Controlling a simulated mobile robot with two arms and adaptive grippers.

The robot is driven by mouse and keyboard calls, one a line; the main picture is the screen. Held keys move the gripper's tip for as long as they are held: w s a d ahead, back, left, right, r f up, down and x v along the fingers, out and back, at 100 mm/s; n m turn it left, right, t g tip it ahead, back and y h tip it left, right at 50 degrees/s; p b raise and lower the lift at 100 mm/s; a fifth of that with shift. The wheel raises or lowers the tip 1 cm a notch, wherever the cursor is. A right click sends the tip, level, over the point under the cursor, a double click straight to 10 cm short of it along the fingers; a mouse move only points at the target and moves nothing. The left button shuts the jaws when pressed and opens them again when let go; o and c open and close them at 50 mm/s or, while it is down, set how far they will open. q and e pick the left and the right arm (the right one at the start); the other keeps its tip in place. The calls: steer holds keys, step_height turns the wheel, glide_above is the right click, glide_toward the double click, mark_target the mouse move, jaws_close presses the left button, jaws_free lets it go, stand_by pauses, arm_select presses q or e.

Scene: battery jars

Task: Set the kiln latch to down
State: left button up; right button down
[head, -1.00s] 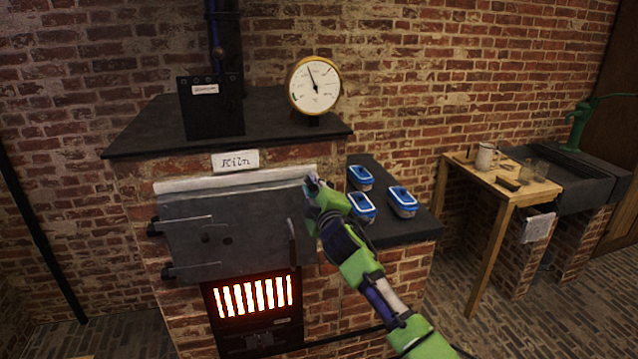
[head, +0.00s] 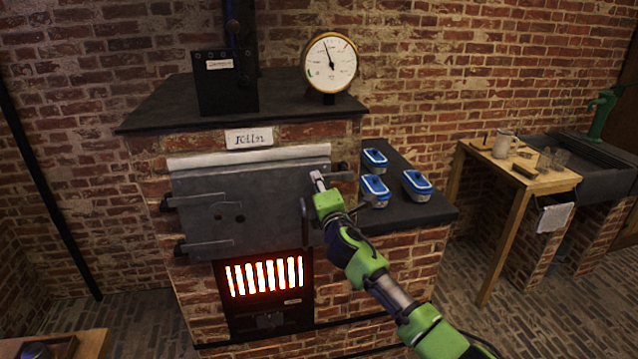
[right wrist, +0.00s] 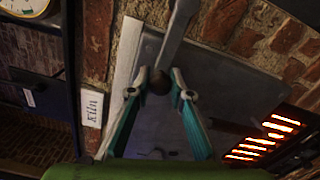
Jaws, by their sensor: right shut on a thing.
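The kiln (head: 150,118) stands against the brick wall with its grey metal door (head: 235,225) shut. The kiln latch (head: 342,177) is a grey bar at the door's upper right edge. It lies roughly level in the head view, its free end to the left. In the right wrist view the latch bar (right wrist: 178,28) ends in a dark round knob (right wrist: 159,82). My right gripper (head: 318,180) has its fingers on both sides of the knob, shut on it; it also shows in the right wrist view (right wrist: 160,86). My left gripper is not in view.
A vertical door handle (head: 304,218) is just left of my right gripper. The grate (head: 265,276) glows below the door. Several blue-lidded jars (head: 374,188) stand on the dark side ledge (head: 425,215). A gauge (head: 330,62) stands on the kiln top.

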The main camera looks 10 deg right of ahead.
steer(key=shift+d+r, duration=0.1)
stand_by(0.4)
steer(key=c, duration=1.9)
jaws_free()
steer(key=shift+o, duration=0.4)
steer(key=shift+w, duration=0.1)
steer(key=shift+f, duration=0.2)
steer(key=s, duration=1.2)
steer(key=shift+d, duration=0.45)
